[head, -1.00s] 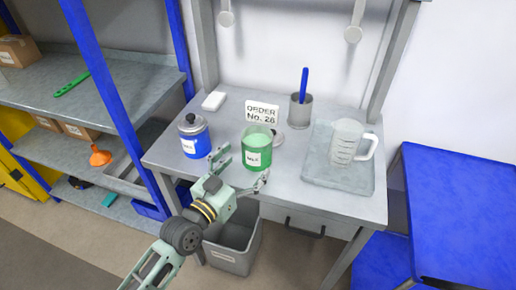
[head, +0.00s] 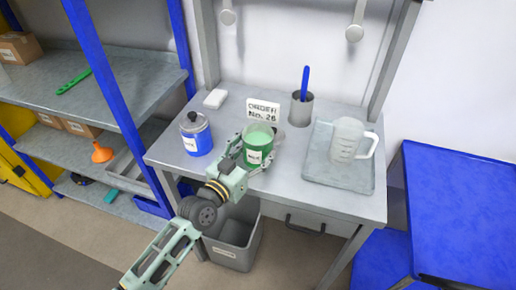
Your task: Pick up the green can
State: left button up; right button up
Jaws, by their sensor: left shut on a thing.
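The green can (head: 258,147) has a white label and is open at the top, with light green contents. It stands upright near the front of the grey workbench (head: 290,178), left of the middle. My left gripper (head: 257,158) comes in from the front left and is shut on the can, with its fingers on either side. I cannot tell whether the can is lifted off the bench. My right gripper is not in view.
A blue can (head: 196,137) with a lid stands close on the left. The order sign (head: 263,110) is behind the green can. A grey cup (head: 301,110) holds a blue-handled tool. A measuring jug (head: 347,142) stands on a square plate (head: 322,173) at right. A grey bin (head: 233,243) is below.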

pick_arm(q)
jog(key=c, duration=0.7)
jog(key=shift+r, duration=0.1)
jog(key=shift+c, duration=0.9)
jog(key=shift+r, duration=0.2)
